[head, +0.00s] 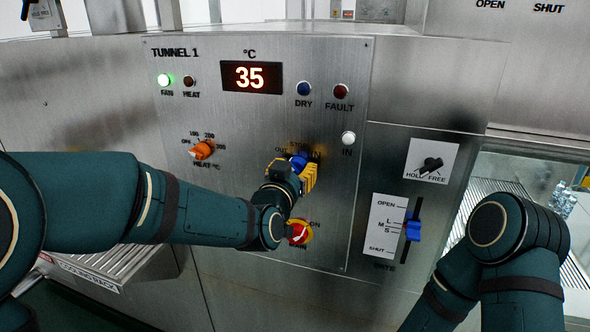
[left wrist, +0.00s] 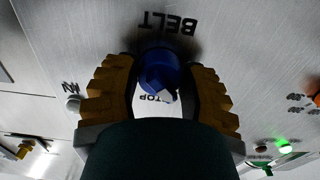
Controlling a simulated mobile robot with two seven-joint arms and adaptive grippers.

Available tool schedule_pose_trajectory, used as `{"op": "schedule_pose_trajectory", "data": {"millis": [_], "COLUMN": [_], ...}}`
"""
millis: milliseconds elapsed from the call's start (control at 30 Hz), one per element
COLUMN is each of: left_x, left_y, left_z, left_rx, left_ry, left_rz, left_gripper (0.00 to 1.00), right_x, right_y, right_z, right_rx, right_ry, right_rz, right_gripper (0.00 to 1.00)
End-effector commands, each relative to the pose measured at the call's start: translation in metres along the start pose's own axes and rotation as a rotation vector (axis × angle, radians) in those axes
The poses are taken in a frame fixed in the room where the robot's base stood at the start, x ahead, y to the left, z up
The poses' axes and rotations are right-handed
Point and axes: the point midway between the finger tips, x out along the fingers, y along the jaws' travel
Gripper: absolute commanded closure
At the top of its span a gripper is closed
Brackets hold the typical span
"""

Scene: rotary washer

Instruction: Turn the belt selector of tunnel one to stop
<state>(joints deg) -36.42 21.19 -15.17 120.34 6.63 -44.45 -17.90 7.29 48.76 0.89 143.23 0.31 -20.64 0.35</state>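The blue belt selector (head: 298,160) is on the tunnel 1 panel, mostly hidden by my left gripper in the head view. In the left wrist view the selector (left wrist: 159,70) sits between the fingers, with the upside-down word BELT above it and the STOP mark below. Its white pointer tip is close to the STOP lettering, slightly to the right there. My left gripper (head: 292,176) has one finger on each side of the selector, with narrow gaps showing; it looks open around it (left wrist: 160,85). My right gripper is out of view; only its arm shows at lower right.
An orange heat knob (head: 202,150) is left of the selector. A red and yellow switch (head: 299,232) is just below my left gripper. A white IN lamp (head: 348,138) is close on the right. A blue gate lever (head: 413,231) and black hold/free knob (head: 430,165) are farther right.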

Motion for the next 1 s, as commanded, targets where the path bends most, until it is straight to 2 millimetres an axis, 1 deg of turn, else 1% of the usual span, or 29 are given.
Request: {"op": "schedule_pose_trajectory", "data": {"millis": [33, 67, 100, 367, 533, 667, 1000], "left_x": [-0.0001, -0.0001, -0.0001, -0.0001, -0.0001, -0.0001, 0.0], "left_y": [0.0, 0.0001, 0.0, 0.0001, 0.0, -0.0001, 0.0004], "left_z": [-0.0001, -0.0001, -0.0001, -0.0002, -0.0001, -0.0001, -0.001], "left_rx": [0.0, 0.0, 0.0, 0.018, 0.083, 0.168, 0.456], "left_ry": [0.0, 0.0, 0.0, 0.001, 0.001, 0.002, 0.003], "left_rz": [0.0, 0.0, 0.0, 0.0, 0.0, 0.0, 0.0], "left_gripper": [0.81, 0.91, 0.97, 0.98, 0.98, 0.98, 0.98], "right_x": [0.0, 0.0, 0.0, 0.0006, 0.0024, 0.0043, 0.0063], "right_y": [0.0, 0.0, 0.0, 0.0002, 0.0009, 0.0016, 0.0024], "right_z": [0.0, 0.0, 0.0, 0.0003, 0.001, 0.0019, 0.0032], "right_rx": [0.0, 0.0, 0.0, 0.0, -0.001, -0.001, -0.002], "right_ry": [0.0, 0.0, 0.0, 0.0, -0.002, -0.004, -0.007], "right_rz": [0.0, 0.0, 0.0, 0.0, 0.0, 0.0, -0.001], "right_gripper": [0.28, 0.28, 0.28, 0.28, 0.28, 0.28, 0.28]}}
